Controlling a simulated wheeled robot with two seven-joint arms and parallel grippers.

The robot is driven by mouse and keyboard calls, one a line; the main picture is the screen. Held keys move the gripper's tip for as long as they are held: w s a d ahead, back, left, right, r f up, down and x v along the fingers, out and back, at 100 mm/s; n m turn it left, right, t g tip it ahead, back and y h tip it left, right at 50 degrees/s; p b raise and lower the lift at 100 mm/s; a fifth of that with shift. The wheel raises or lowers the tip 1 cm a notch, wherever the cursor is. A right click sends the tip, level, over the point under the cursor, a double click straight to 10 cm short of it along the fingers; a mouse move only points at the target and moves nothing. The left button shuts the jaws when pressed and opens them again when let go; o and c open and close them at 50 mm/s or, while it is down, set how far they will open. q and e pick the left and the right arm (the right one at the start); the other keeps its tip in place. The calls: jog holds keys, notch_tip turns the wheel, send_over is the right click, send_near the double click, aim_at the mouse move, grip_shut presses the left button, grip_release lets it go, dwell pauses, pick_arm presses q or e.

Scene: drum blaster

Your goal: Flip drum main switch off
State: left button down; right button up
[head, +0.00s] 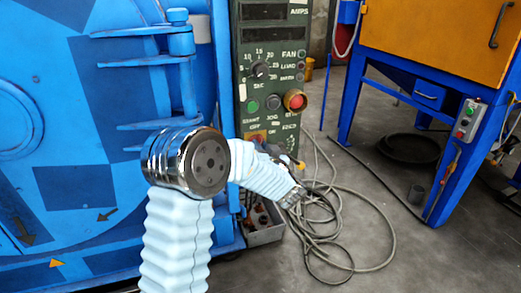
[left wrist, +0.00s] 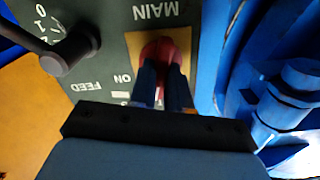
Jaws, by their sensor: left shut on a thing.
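The drum main switch is a red knob (left wrist: 165,50) on a yellow plate, under the word MAIN in the left wrist view, which sees the panel upside down. My left gripper (left wrist: 161,75) has its two dark fingers on either side of the red knob and is shut on it. In the head view, the yellow plate (head: 253,137) shows at the bottom of the green control panel (head: 268,35). My left forearm covers most of the hand and the knob there. The switch's exact setting cannot be told. My right gripper is not in view.
A black FEED knob (left wrist: 70,52) sits beside the switch. Above it on the panel are a red stop button (head: 295,100) and a green button (head: 252,106). The blue drum machine (head: 85,100) fills the left. Loose cables (head: 335,235) lie on the floor.

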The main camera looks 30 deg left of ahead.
pick_arm(q)
jog(key=n, duration=0.1)
jog(key=n+b, duration=0.1)
jog(key=n, duration=0.1)
jog(key=shift+a+r+n, duration=0.15)
jog(key=shift+n, duration=0.15)
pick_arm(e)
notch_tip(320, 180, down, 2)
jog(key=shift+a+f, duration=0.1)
pick_arm(q)
jog(key=c, duration=1.1)
grip_release()
jog(key=v, duration=1.3)
jog(key=shift+s+d, duration=0.2)
jog(key=shift+d, duration=0.15)
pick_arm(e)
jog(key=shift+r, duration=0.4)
